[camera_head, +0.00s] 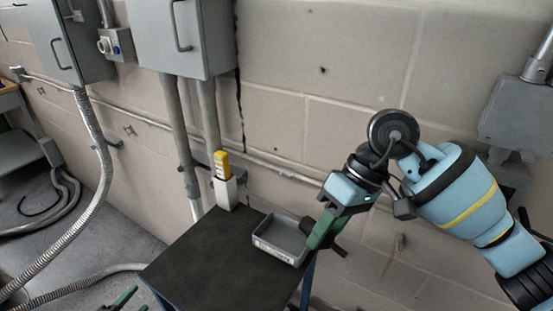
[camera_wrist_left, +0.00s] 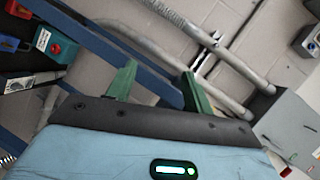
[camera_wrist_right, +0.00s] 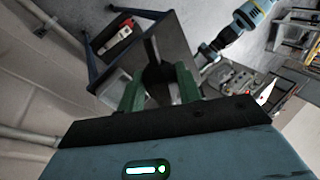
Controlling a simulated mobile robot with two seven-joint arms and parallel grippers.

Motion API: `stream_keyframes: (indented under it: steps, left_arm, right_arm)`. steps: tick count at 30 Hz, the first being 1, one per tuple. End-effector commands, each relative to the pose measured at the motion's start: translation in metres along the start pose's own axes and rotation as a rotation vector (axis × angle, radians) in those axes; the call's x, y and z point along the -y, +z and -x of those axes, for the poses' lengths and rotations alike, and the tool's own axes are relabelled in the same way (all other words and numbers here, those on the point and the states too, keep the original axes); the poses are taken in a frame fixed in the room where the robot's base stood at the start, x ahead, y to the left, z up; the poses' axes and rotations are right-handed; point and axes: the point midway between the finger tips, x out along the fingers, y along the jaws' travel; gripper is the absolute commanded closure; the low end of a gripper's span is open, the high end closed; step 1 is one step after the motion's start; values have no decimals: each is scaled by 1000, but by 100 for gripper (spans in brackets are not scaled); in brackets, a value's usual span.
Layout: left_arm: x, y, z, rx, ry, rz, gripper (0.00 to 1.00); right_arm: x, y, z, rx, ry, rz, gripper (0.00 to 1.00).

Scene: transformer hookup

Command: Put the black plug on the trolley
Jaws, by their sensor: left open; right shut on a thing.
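The trolley's dark top (camera_head: 200,262) is in the lower middle of the head view, and its blue frame (camera_wrist_left: 110,45) shows in the left wrist view. My right gripper (camera_head: 326,236) points down at the trolley's right side, next to the grey tray. It is shut on the black plug (camera_head: 339,250), which also shows between the green fingers in the right wrist view (camera_wrist_right: 158,82). The fingers hide part of the plug. My left gripper (camera_head: 124,300) is low at the trolley's left front, only its green fingertips showing. In the left wrist view (camera_wrist_left: 160,88) it is open and empty.
A grey tray (camera_head: 280,241) lies on the trolley's right side. A yellow and white device (camera_head: 224,182) stands at its far edge. The trolley top's middle is clear. Grey cabinets (camera_head: 186,38) and conduits are on the wall behind; flexible hoses (camera_head: 98,165) run at the left.

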Motion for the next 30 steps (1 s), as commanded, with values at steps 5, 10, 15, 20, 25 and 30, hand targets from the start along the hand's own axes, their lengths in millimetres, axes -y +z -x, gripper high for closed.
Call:
stream_keyframes:
  steps: [5,10,15,20,25,30]
  left_arm:
    - [87,20,-38,-82,-136,-370,48]
    - [157,1,-66,-192,-272,-666,48]
    - [204,-56,-87,-350,-418,-874,48]
    - [233,-132,-98,-532,-564,-1026,48]
    - [257,-216,-95,-740,-725,-1185,48]
    - [274,-291,-82,-948,-882,-1363,48]
  right_arm:
    - [0,0,0,-1,0,1,95]
    - [0,0,0,-1,0,1,95]
    - [0,0,0,-1,0,0,95]
    - [0,0,0,-1,0,0,95]
    - [0,0,0,-1,0,1,95]
    - [0,0,0,-1,0,1,95]
